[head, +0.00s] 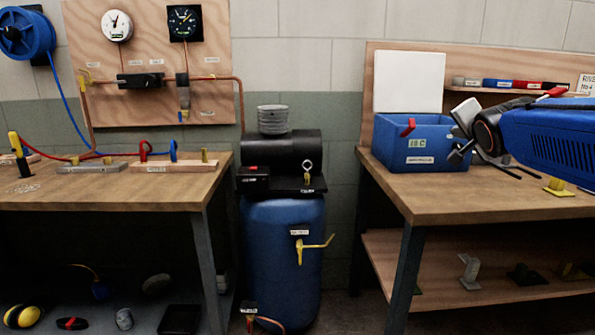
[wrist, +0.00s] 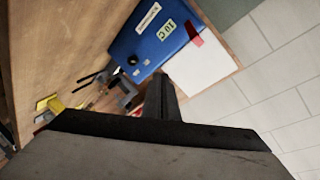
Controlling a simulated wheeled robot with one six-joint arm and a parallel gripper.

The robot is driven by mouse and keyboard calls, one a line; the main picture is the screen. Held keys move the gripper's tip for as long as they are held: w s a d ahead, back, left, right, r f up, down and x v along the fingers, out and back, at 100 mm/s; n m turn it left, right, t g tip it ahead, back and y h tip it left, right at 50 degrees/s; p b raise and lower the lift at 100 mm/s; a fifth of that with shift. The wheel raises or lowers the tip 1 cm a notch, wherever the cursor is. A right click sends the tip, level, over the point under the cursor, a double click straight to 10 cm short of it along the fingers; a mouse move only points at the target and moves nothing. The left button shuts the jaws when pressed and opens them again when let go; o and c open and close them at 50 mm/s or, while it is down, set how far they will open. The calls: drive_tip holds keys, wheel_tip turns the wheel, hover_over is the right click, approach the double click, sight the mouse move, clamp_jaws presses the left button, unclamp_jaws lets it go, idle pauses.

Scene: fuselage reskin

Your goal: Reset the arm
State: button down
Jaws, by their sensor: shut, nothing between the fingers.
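My blue arm reaches in from the right in the head view. My gripper (head: 458,156) is in front of the right end of a blue bin on the right bench. In the wrist view my gripper (wrist: 161,82) is a dark shape with its fingers together and nothing held between them. The blue bin (head: 418,155) carries a "10 C" label and a red clip, and a white panel stands up at its back. The bin also shows in the wrist view (wrist: 150,45), beyond the fingertips. Part of the bin's right side is hidden behind my arm.
The right bench (head: 440,200) has a back shelf with small coloured items (head: 510,84). A blue tank (head: 283,250) with a yellow valve handle stands between the benches. The left bench (head: 120,190) holds clamps and hoses under a gauge board (head: 150,60).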

drive_tip(key=s+a+f+n+g+y, duration=0.1)
drive_tip(key=s+a+f+n+g, duration=0.2)
drive_tip(key=s+f, duration=0.7)
drive_tip(key=s+a+f+n+g+y, duration=0.1)
drive_tip(key=s+a+f+n+g, duration=0.2)
drive_tip(key=s+f, duration=0.8)
drive_tip(key=s+a+f+n+g+y, duration=0.1)
drive_tip(key=s+a+f+n+g, duration=0.3)
drive_tip(key=s+f, duration=0.7)
drive_tip(key=s+a+n, duration=0.2)
drive_tip(key=n, duration=0.1)
drive_tip(key=shift+s+y, duration=0.2)
drive_tip(key=shift+y, duration=0.2)
drive_tip(key=shift+a+r, duration=0.1)
